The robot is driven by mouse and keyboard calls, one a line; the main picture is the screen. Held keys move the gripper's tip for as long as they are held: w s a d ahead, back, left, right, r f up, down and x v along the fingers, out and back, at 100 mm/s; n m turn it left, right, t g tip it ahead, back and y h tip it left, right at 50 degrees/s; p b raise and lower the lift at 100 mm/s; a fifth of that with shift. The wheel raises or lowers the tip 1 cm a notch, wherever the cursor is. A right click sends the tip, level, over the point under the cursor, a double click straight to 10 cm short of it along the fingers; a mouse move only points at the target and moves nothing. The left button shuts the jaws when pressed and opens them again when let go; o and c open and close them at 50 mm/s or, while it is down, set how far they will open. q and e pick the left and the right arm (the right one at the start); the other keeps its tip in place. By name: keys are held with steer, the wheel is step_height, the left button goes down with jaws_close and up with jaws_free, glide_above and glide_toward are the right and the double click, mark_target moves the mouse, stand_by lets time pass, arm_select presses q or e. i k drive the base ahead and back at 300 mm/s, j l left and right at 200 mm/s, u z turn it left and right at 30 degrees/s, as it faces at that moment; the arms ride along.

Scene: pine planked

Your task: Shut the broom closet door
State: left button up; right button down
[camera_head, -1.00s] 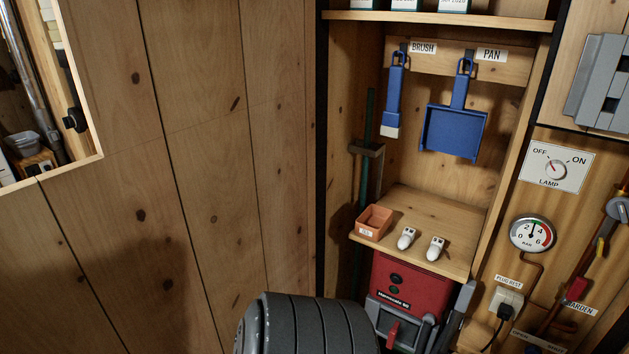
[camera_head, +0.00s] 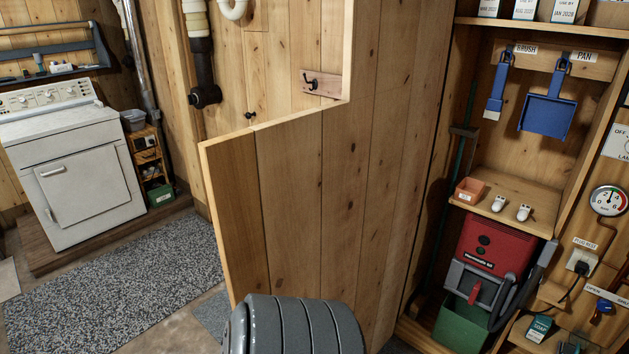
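The broom closet door (camera_head: 320,200) is a pine-planked panel standing open in the middle of the head view, with a step cut out of its upper left corner. Its free edge is at the left; its right side meets the left side of the closet. The closet (camera_head: 490,179) is open at the right, with a blue brush (camera_head: 497,90) and blue pan (camera_head: 546,112) hanging inside. A red machine (camera_head: 487,243) is under its shelf. A dark grey ribbed part of my own body covers the door's lower part. Neither gripper shows.
A white washing machine (camera_head: 75,170) stands on a wooden platform at the left, beside a small wooden rack (camera_head: 150,160). A speckled rug (camera_head: 110,285) lies on the floor. A pressure gauge (camera_head: 608,201) and a plug (camera_head: 582,262) are on the right wall.

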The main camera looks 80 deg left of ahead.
mark_target(324, 202)
steer(key=k+j+u, duration=0.25)
steer(key=k+j, duration=0.15)
steer(key=k+j+u, duration=0.25)
steer(key=k+j, duration=0.3)
steer(key=j+u, duration=0.1)
steer(key=j, duration=0.5)
steer(key=i+j+u, duration=0.1)
steer(key=j, duration=0.5)
steer(key=j+u, duration=0.1)
steer(key=j, duration=0.45)
steer(key=i, duration=0.05)
